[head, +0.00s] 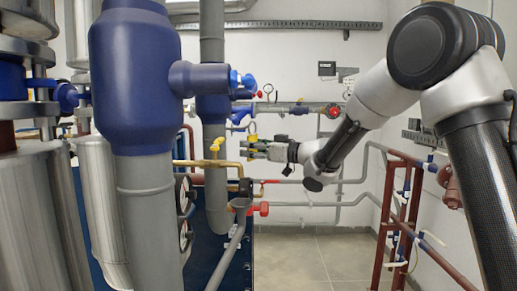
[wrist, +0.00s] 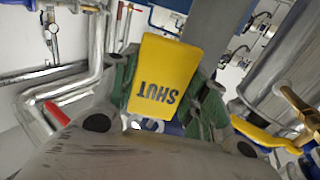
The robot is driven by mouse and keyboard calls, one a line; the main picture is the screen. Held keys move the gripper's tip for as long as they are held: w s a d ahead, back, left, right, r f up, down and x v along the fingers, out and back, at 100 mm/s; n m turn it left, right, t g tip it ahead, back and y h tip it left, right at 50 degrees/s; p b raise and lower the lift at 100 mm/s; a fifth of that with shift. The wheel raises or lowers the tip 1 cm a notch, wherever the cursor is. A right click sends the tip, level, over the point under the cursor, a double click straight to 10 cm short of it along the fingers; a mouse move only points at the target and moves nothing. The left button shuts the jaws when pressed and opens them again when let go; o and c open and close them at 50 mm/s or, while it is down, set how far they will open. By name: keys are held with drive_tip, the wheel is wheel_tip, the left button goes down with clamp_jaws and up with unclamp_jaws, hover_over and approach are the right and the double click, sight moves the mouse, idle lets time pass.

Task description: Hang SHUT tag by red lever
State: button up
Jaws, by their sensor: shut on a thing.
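My gripper (head: 254,150) reaches left from my arm near the middle of the head view. In the wrist view its green-padded fingers (wrist: 160,106) are shut on the yellow SHUT tag (wrist: 166,68), whose dark lettering appears upside down. A small yellow patch of the tag (head: 251,138) shows at the fingers in the head view. A red lever (wrist: 57,115) shows left of the fingers in the wrist view, apart from the tag. In the head view red handles (head: 263,208) sit on the pipes below my gripper; I cannot tell which matches that lever.
A yellow valve handle (head: 216,146) on a brass pipe is left of my gripper. A large blue and grey pipe (head: 136,85) stands in the left foreground. A dark red frame (head: 396,205) with small valves stands at the right. The floor (head: 310,262) between is clear.

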drive_tip(key=shift+a, duration=1.2)
drive_tip(key=shift+a+f, duration=0.6)
drive_tip(key=o, duration=1)
drive_tip(key=shift+o, duration=0.2)
